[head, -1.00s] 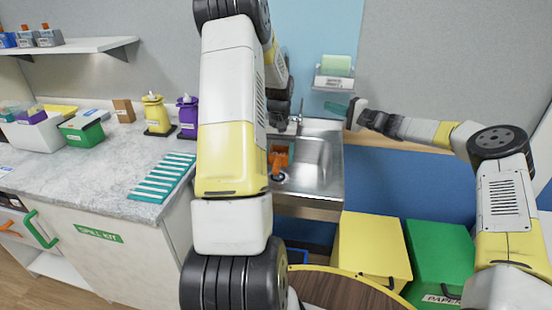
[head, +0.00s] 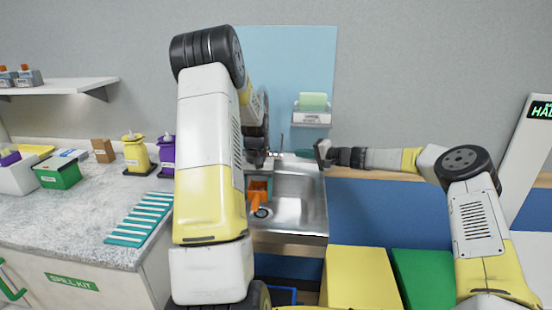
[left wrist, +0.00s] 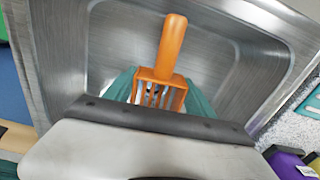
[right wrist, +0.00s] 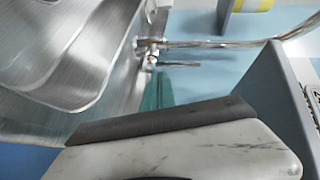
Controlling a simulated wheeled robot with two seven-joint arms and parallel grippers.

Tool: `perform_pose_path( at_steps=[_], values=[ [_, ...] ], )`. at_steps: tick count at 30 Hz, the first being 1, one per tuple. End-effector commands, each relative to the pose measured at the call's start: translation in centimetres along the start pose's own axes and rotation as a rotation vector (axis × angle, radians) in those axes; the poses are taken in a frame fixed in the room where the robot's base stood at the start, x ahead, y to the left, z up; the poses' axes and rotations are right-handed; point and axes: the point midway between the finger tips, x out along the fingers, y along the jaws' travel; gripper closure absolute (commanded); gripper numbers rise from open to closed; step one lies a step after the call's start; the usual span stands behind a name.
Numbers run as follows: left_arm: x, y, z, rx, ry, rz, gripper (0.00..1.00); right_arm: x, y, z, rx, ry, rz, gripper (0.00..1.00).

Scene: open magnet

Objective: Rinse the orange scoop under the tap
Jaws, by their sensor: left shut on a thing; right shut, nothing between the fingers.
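The orange scoop (left wrist: 158,88) is slotted, with a stubby handle. My left gripper (left wrist: 160,98) is shut on it, with a teal finger on each side. In the head view the scoop (head: 257,197) shows inside the steel sink (head: 300,197), handle towards me, near the drain; my left arm hides most of that gripper. The tap (head: 280,146) stands at the sink's back edge. In the right wrist view the tap's spout (right wrist: 215,43) and a thin lever (right wrist: 180,63) show. My right gripper (head: 304,153) is shut and empty, just right of the tap. I see no water stream.
Yellow (head: 150,155) and purple (head: 167,155) bottles stand on the counter left of the sink, behind a teal ribbed mat (head: 140,219). Yellow (head: 358,280) and green (head: 420,278) bins are below right.

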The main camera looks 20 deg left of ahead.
Motion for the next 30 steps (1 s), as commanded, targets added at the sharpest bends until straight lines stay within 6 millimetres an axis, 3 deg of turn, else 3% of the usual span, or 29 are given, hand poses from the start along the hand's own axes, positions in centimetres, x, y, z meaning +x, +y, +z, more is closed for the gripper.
perform_pose_path(
  at_steps=[3, 6, 10, 13, 17, 21, 25, 30],
  values=[
    [0.0, 0.0, 0.0, 0.000, 0.000, 0.000, 0.78, 2.1, 2.5, 2.3, -0.214, 0.034, 0.185, 1.00],
    [0.0, 0.0, 0.0, 0.000, 0.000, 0.000, 0.78, 2.5, 4.6, 2.9, -0.466, 0.078, 0.333, 1.00],
    [0.0, 0.0, 0.0, 0.000, 0.000, 0.000, 0.78, 1.6, 6.5, 2.7, -0.930, 0.115, 0.506, 1.00],
    [0.0, 0.0, 0.0, 0.000, 0.000, 0.000, 0.78, 0.2, 6.7, 2.4, -1.358, 0.126, 0.611, 1.00],
    [0.0, 0.0, 0.0, 0.000, 0.000, 0.000, 0.78, -1.4, 4.6, 2.9, -1.913, 0.151, 0.688, 1.00],
    [0.0, 0.0, 0.0, 0.000, 0.000, 0.000, 0.78, -2.7, 1.2, 5.2, -2.405, 0.219, 0.696, 1.00],
    [0.0, 0.0, 0.0, 0.000, 0.000, 0.000, 0.78, -3.7, -1.4, 7.8, -2.706, 0.303, 0.669, 1.00],
    [0.0, 0.0, 0.0, 0.000, 0.000, 0.000, 0.78, -4.4, -3.1, 9.6, -2.883, 0.382, 0.643, 1.00]
  ],
)
